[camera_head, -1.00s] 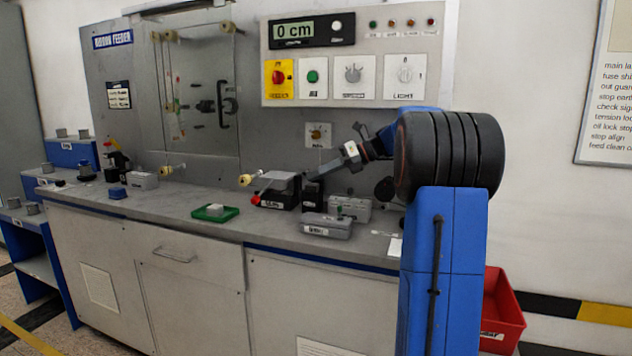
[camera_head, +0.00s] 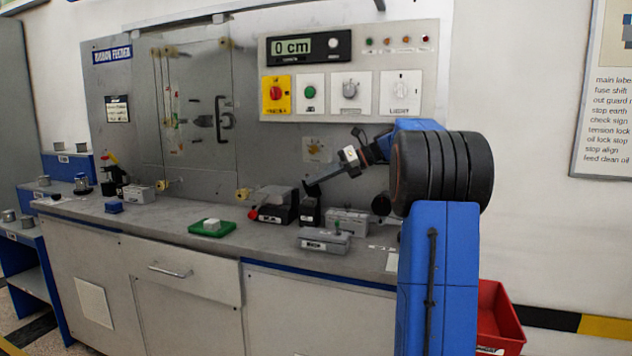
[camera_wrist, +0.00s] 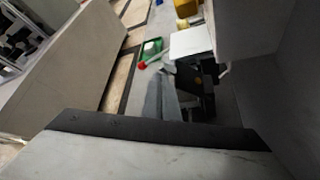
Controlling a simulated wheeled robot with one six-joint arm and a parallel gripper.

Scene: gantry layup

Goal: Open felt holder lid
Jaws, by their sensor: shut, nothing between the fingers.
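I take the black box (camera_head: 277,215) with a pale lid plate (camera_head: 279,194) on the counter to be the felt holder, but its label is too small to read. A red knob (camera_head: 253,215) is at its left front. How far the lid is raised is unclear. My gripper (camera_head: 309,188) is shut and empty, just right of the lid and at about its height. Contact cannot be told. In the wrist view, my gripper fingers (camera_wrist: 165,98) point toward the pale plate (camera_wrist: 190,41), with the red knob (camera_wrist: 142,65) left of it.
A small black block (camera_head: 310,211) stands right of the box. A grey labelled box (camera_head: 322,242) and a pale box (camera_head: 347,222) are further right. A green tray (camera_head: 228,231) with a white block lies left. The control panel (camera_head: 428,60) is above. Counter front is clear.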

